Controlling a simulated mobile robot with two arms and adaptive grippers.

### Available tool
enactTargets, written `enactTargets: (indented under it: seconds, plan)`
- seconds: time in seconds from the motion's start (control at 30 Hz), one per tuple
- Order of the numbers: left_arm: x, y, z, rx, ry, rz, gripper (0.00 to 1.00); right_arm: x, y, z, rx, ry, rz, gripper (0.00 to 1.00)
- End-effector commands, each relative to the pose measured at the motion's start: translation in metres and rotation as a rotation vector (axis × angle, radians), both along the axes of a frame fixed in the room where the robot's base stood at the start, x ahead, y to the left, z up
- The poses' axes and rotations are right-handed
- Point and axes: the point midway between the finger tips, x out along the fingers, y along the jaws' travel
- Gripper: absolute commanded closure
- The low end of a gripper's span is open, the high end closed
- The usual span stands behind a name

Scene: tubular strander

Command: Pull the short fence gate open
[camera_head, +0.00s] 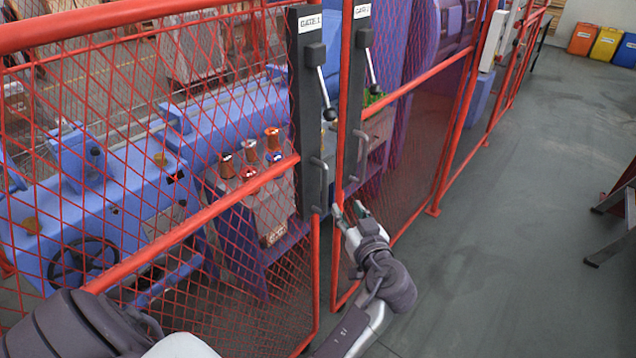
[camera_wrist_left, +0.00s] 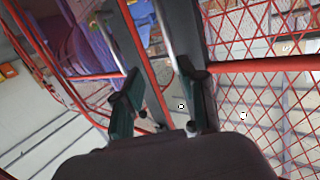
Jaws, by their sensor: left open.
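Two red mesh gates meet at red posts in the head view. The longer gate (camera_head: 150,120) is on the left, labelled GATE 1. The shorter gate (camera_head: 415,140), labelled GATE 2, is on the right. Each has a dark lock plate, a black-knobbed lever and a bar handle. The short gate's handle (camera_head: 360,150) is low on its plate. My left gripper (camera_head: 349,210) is open, just below the handles. In the left wrist view, my gripper (camera_wrist_left: 158,68) has a red post and a metal bar between or near its fingers; contact is unclear. My right gripper is out of view.
Blue machinery (camera_head: 100,220) and a stand with several spools (camera_head: 250,160) are behind the mesh. Clear grey floor (camera_head: 500,200) lies to the right. A dark stepped object (camera_head: 620,215) is at the right edge. Coloured bins (camera_head: 605,43) are far back.

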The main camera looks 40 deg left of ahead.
Motion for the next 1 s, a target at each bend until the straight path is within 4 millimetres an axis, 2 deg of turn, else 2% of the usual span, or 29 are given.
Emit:
enactTargets:
  seconds: [0.03,0.1,0.27,0.47,0.8,1.0]
  plan:
    - [-0.01,-0.004,-0.006,0.024,-0.034,0.006,0.59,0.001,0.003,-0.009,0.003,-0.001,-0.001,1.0]
    - [-0.019,-0.008,-0.003,0.047,-0.079,0.012,0.59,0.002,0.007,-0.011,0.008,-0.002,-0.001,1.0]
    - [-0.022,-0.005,0.004,0.066,-0.116,0.017,0.59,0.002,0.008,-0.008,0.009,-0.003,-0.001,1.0]
    - [-0.002,0.02,0.008,0.069,-0.115,0.019,0.59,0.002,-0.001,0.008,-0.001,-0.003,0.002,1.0]
    - [0.042,0.076,0.006,0.067,-0.111,0.02,0.59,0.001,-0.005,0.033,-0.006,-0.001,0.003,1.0]
    - [0.056,0.094,0.004,0.065,-0.112,0.019,0.59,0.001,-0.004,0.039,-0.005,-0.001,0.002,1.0]
